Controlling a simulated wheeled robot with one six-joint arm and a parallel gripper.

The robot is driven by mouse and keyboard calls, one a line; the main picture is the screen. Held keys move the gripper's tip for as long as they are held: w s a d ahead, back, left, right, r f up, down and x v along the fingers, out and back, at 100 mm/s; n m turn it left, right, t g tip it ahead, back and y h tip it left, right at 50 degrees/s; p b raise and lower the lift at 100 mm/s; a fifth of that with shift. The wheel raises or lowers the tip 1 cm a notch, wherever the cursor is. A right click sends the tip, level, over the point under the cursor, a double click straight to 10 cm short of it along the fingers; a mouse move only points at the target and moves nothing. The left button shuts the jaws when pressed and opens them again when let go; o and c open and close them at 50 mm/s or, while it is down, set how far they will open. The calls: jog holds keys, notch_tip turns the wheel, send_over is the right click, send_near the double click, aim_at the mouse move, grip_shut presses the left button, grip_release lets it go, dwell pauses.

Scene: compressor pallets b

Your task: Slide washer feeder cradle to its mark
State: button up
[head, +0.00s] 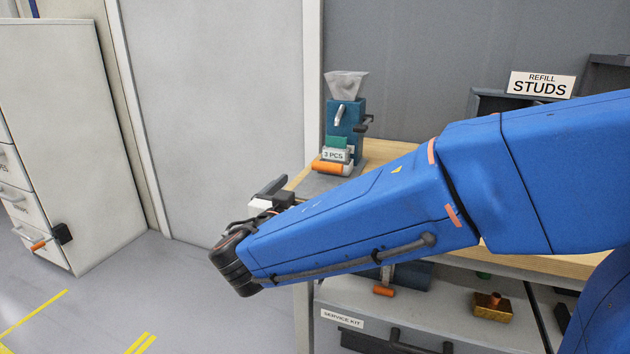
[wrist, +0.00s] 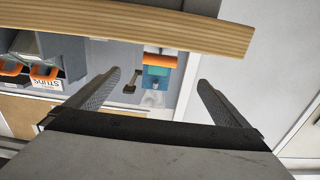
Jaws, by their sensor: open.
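The washer feeder (head: 346,120) is a teal block with a clear hopper on top, standing near the left end of the wooden bench in the head view. At its front base are a "3 PCS" label and an orange bar (head: 328,167); I cannot tell which part is the cradle. No mark can be made out. My gripper (head: 272,190) is left of the feeder, partly hidden behind my blue forearm. In the wrist view my gripper (wrist: 160,76) is open and empty. A small teal and orange object (wrist: 158,72) shows between its fingers, apart from them; I cannot tell whether it is the feeder.
The wooden bench (head: 462,260) carries a "REFILL STUDS" sign (head: 541,86) at the back. The lower shelf (head: 430,308) holds a brass block (head: 491,306) and a "SERVICE KIT" label. A white drawer cabinet (head: 60,130) stands left. The floor between has free room.

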jog(key=v, duration=0.3)
jog(key=shift+s+a, duration=0.1)
jog(key=shift+s, duration=0.3)
